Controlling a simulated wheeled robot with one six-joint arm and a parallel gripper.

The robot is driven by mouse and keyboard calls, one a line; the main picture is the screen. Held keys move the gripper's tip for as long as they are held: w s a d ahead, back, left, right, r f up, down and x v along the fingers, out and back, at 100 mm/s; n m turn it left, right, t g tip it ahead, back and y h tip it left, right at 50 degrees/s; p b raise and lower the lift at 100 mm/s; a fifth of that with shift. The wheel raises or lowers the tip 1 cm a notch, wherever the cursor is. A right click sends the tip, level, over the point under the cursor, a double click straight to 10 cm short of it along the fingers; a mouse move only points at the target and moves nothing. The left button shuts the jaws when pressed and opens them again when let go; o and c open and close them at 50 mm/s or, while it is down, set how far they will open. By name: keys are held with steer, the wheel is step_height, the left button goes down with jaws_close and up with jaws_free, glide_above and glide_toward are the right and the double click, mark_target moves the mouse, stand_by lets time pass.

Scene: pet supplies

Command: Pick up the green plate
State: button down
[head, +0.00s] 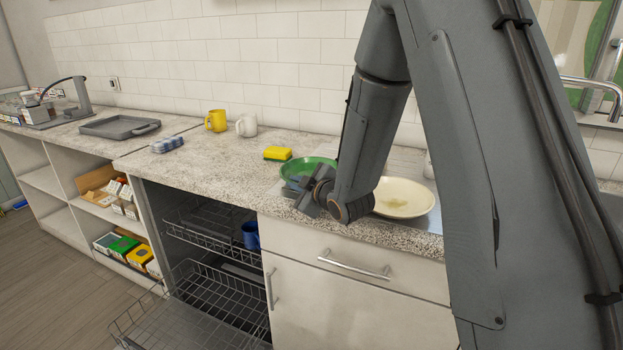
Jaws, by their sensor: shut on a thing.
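The green plate (301,167) is on the counter, a little tilted or raised; I cannot tell if it still touches the surface. My gripper (308,197) is at its near right rim and is shut on it. The arm and gripper hide the plate's right part, and the fingertips are hard to make out.
A cream plate (398,197) lies just right of my gripper. A yellow sponge (278,153) is behind the green plate. A yellow mug (216,120) and white mug (247,126) stand near the wall. The dishwasher (205,297) is open below, with a blue mug (250,235) inside.

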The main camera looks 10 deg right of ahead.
step_height(320, 180, up, 10)
steer(key=shift+f+b, duration=0.1)
steer(key=shift+b, duration=0.3)
stand_by(0.3)
